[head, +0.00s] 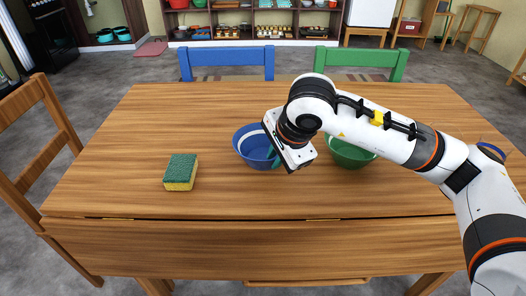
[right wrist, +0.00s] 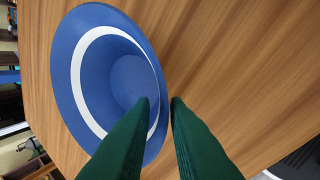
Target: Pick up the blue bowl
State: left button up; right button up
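The blue bowl (head: 249,146) stands upright on the wooden table, partly hidden behind my right gripper. In the right wrist view the bowl (right wrist: 66,75) shows a white ring inside its rim. My right gripper (head: 276,161) is over the bowl's right side. Its green fingers (right wrist: 160,101) straddle the near rim in the right wrist view, one over the bowl's inside and one outside. A gap shows between the fingertips, so it looks open; contact with the rim is unclear. My left gripper is not in view.
A green bowl (head: 351,154) stands just right of the gripper, partly hidden by my right arm. A green and yellow sponge (head: 181,171) lies at the left. Blue (head: 227,57) and green (head: 361,59) chairs stand behind the table (head: 120,130).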

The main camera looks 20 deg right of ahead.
aim_at(273, 161)
jog(key=x, duration=0.3)
jog(key=shift+c, duration=0.4)
jog(key=shift+r, duration=0.1)
grip_shut()
